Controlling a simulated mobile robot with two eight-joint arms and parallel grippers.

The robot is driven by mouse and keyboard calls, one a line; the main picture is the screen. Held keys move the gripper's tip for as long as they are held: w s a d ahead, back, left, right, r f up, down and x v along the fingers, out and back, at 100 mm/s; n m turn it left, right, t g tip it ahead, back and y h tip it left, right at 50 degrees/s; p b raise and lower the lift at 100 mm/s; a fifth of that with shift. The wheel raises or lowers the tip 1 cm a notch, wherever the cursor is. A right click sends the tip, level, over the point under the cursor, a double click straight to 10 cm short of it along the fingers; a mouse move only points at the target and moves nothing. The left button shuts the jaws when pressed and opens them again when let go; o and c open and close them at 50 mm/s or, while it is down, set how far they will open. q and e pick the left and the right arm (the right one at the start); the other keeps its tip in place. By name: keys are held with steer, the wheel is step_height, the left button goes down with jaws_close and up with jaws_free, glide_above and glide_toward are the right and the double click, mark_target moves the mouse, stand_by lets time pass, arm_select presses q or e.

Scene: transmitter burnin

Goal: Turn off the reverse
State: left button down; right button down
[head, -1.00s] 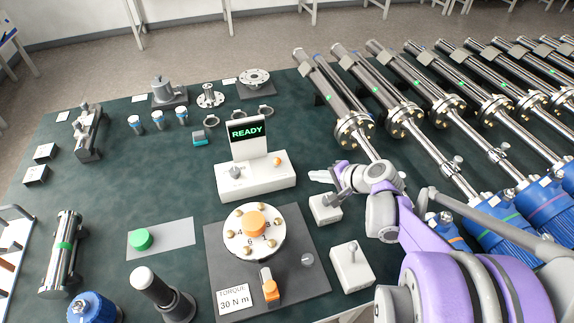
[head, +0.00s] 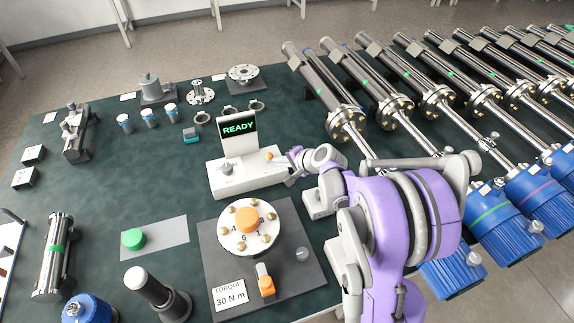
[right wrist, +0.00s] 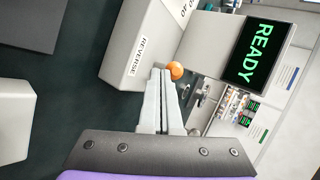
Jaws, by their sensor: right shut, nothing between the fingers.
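The white control box (head: 247,178) stands on the dark green table, with an upright screen (head: 238,128) reading READY in green. A grey knob (head: 227,168) is on its left part and a small orange-tipped switch (head: 269,156) on its right part. In the right wrist view the box side carries a REVERSE label (right wrist: 138,56) close to the orange tip (right wrist: 175,70). My right gripper (head: 283,160) is shut and empty, its fingertips (right wrist: 162,74) right beside the orange tip. I cannot tell whether they touch. My left gripper is not in view.
In front of the box is a dark plate (head: 210,245) with a white bolt dial (head: 228,236) and a TORQUE 30 N m card (head: 230,296). A green button (head: 134,238) is to the left. Long metal tubes with blue ends (head: 490,217) fill the right side.

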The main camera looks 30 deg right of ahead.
steer(key=shift+w+r+g+p, duration=0.3)
steer(key=shift+w+r+g, duration=0.1)
steer(key=shift+g, duration=0.1)
stand_by(0.5)
steer(key=shift+w+d+r+g, duration=0.1)
steer(key=shift+w+r+g, duration=0.1)
steer(key=shift+g, duration=0.1)
steer(key=shift+w+d+r+m+g+p, duration=0.1)
steer(key=shift+w+r+m+g+p, duration=0.25)
steer(key=shift+g, duration=0.2)
steer(key=shift+w+d+r+m+g+p, duration=0.1)
steer(key=shift+w+r+m+g+p, duration=0.1)
steer(key=shift+w+g, duration=0.3)
steer(key=g, duration=0.1)
steer(key=w+g, duration=0.1)
steer(key=w+g+y+p, duration=0.1)
steer(key=shift+w+d+r+m, duration=0.15)
steer(key=shift+d+r+m, duration=0.1)
steer(key=shift+d, duration=0.05)
steer(key=shift+f+g, duration=0.1)
steer(key=shift+g, duration=0.15)
steer(key=shift+r, duration=0.85)
